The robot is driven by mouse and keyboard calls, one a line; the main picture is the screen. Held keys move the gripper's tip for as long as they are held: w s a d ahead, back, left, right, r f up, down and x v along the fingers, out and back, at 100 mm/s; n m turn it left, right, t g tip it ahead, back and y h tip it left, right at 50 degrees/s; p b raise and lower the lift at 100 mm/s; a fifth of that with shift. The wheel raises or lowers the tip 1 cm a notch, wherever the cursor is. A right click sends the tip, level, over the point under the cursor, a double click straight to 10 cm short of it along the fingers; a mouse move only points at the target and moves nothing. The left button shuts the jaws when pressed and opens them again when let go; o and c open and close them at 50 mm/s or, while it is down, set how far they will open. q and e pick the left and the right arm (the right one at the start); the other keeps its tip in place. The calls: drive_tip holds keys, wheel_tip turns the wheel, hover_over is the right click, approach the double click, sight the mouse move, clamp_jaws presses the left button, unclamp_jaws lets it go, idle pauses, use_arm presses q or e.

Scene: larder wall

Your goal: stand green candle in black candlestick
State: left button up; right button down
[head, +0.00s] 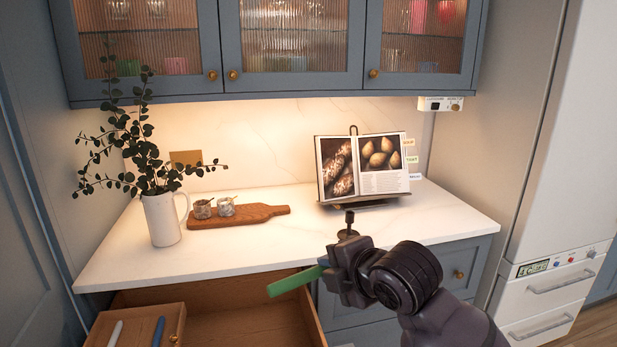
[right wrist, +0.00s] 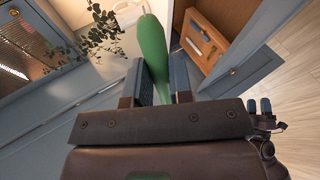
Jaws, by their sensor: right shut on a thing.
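The green candle (head: 292,283) is held by my right gripper (head: 336,271), roughly level, its free end pointing left over the open drawer. In the right wrist view the green candle (right wrist: 152,52) sits between the two fingers of my right gripper (right wrist: 160,82), which is shut on it. The black candlestick (head: 349,222) stands upright on the counter near its front edge, just behind my right gripper; the gripper hides part of its base. No candle shows in its cup. My left gripper is not in view.
A white counter (head: 250,245) holds a jug with leafy stems (head: 161,220), a wooden board with jars (head: 262,212) and a cookbook on a stand (head: 382,165). Below, an open drawer (head: 240,322) has a tray with a white candle (head: 115,334) and a blue one (head: 158,332).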

drive_tip(key=s+d+f+m+t+h, duration=0.1)
drive_tip(key=s+d+f+m+h, duration=0.2)
drive_tip(key=d+f, duration=0.3)
drive_tip(key=s+d+f+m+t+h, duration=0.1)
drive_tip(key=s+d+f+m+h, duration=0.2)
drive_tip(key=d+f, duration=0.4)
drive_tip(key=d, duration=0.3)
drive_tip(key=shift+d+m+h, duration=0.3)
drive_tip(key=shift+d, duration=0.1)
